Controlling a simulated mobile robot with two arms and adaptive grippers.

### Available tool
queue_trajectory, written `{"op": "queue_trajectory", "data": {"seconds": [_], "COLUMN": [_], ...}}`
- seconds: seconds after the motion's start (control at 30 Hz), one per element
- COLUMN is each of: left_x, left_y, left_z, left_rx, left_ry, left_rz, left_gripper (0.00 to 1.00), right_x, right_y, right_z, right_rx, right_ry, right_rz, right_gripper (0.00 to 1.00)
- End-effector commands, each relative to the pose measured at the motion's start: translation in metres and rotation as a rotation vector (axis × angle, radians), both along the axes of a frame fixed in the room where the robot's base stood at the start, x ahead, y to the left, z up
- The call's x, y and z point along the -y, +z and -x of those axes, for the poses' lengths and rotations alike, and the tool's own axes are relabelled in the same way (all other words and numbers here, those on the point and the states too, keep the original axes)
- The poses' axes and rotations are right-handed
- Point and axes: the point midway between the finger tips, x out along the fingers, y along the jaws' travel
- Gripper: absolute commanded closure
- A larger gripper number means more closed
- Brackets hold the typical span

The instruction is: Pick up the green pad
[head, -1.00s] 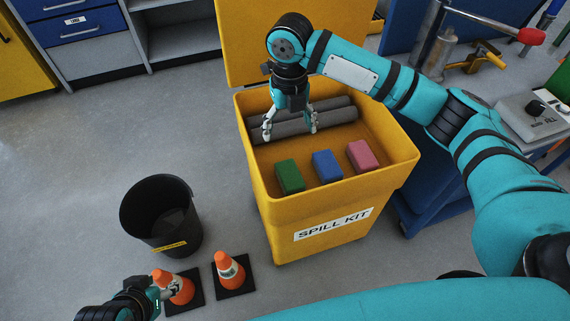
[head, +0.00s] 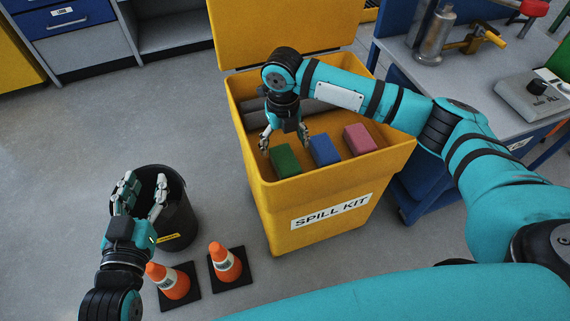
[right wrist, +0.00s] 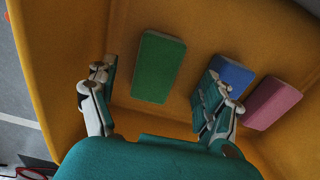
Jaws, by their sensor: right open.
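The green pad (head: 285,161) lies in the yellow spill kit bin (head: 330,214), at the left end of a row of pads. It also shows in the right wrist view (right wrist: 158,67), lying between and beyond the fingers. My right gripper (head: 286,145) is open and empty, pointing down above the green pad; in the right wrist view its fingers (right wrist: 157,108) straddle the pad's width without visible contact. My left gripper (head: 143,200) is open and empty, over the black bucket (head: 178,229) on the floor.
A blue pad (head: 324,150) and a pink pad (head: 359,139) lie right of the green one. Grey rolls (head: 318,105) lie behind. Two orange cones (head: 172,281) stand front left. A workbench (head: 480,75) is at the right.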

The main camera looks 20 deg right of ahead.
Motion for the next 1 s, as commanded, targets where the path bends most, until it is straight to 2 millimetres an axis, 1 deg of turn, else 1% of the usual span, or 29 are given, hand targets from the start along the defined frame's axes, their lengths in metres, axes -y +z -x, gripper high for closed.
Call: {"op": "queue_trajectory", "data": {"seconds": [0.17, 0.27, 0.37, 0.5, 0.6, 0.7, 0.83, 1.0], "left_x": [0.002, 0.005, 0.008, 0.010, 0.012, 0.012, 0.012, 0.012], "left_y": [0.009, 0.021, 0.041, 0.069, 0.087, 0.099, 0.107, 0.108], "left_z": [-0.002, -0.004, -0.004, 0.001, 0.007, 0.012, 0.016, 0.016], "left_rx": [0.054, 0.128, 0.240, 0.402, 0.502, 0.574, 0.616, 0.621], "left_ry": [-0.004, -0.008, -0.015, -0.024, -0.030, -0.034, -0.036, -0.036], "left_rz": [0.014, 0.033, 0.061, 0.105, 0.133, 0.153, 0.165, 0.166], "left_gripper": [0.60, 0.60, 0.60, 0.60, 0.60, 0.60, 0.60, 0.60], "right_x": [0.000, 0.000, -0.001, -0.002, -0.001, -0.001, -0.002, -0.002], "right_y": [-0.006, -0.014, -0.024, -0.037, -0.046, -0.052, -0.055, -0.055], "right_z": [0.000, 0.001, 0.003, 0.004, 0.004, 0.004, 0.004, 0.004], "right_rx": [-0.001, -0.002, -0.002, -0.001, -0.002, -0.001, 0.000, 0.000], "right_ry": [0.000, 0.000, 0.000, 0.000, 0.000, 0.000, 0.001, 0.001], "right_rz": [0.000, 0.001, 0.001, 0.000, 0.001, 0.001, 0.001, 0.001], "right_gripper": [0.17, 0.17, 0.17, 0.17, 0.17, 0.17, 0.17, 0.17]}}
